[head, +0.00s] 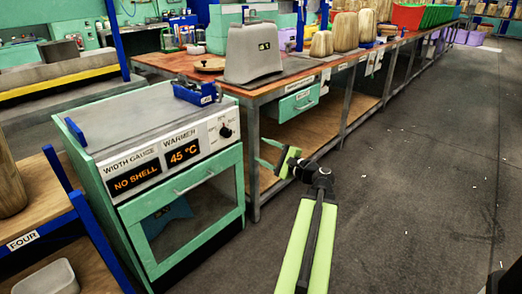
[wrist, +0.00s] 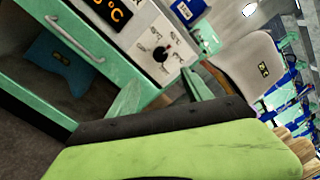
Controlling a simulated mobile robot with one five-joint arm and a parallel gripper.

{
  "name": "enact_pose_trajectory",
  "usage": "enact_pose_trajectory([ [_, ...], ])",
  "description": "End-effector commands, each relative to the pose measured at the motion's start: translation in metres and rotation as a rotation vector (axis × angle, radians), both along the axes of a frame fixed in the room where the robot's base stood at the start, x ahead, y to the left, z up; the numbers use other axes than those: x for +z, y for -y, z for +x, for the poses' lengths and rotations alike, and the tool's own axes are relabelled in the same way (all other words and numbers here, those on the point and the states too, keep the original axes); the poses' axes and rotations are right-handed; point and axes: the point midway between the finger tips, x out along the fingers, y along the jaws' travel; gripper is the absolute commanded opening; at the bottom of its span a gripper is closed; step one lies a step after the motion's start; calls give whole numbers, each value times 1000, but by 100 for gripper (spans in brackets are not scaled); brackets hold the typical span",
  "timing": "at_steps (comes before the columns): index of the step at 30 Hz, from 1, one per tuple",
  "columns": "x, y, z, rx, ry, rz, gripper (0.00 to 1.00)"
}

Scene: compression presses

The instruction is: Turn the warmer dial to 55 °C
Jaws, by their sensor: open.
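The warmer (head: 165,200) is a green cabinet with a glass door and a grey top. Its black dial (head: 226,131) sits on a white plate at the right end of the front panel. The dial also shows in the wrist view (wrist: 160,53), with small markings around it too blurred to read. The warmer display (head: 184,153) reads 45 °C. My gripper (head: 268,153) is open and empty, to the right of the dial and a little lower, apart from it. In the wrist view its green fingers (wrist: 162,92) point up towards the panel, below the dial.
The width gauge display (head: 135,182) reads NO SHELL. A blue tray (head: 195,92) stands on the warmer's top. A wooden bench (head: 270,90) with a grey machine (head: 253,52) stands behind. A shelf labelled FOUR (head: 22,240) is at left. The floor (head: 420,170) at right is clear.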

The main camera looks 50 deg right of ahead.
Motion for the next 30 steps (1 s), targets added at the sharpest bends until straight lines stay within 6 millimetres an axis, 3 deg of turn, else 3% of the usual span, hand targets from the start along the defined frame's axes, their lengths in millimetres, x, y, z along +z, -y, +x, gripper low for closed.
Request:
enact_pose_trajectory([
  [2, 0, 0, 0, 0, 6, 92, 58],
  [9, 1, 1, 0, -2, 52, 738, 58],
  [13, 2, 1, 0, -3, 69, 971, 58],
  [22, 4, 2, 11, 0, 71, 1031, 58],
  [30, 4, 7, 74, 1, 71, 1029, 58],
])
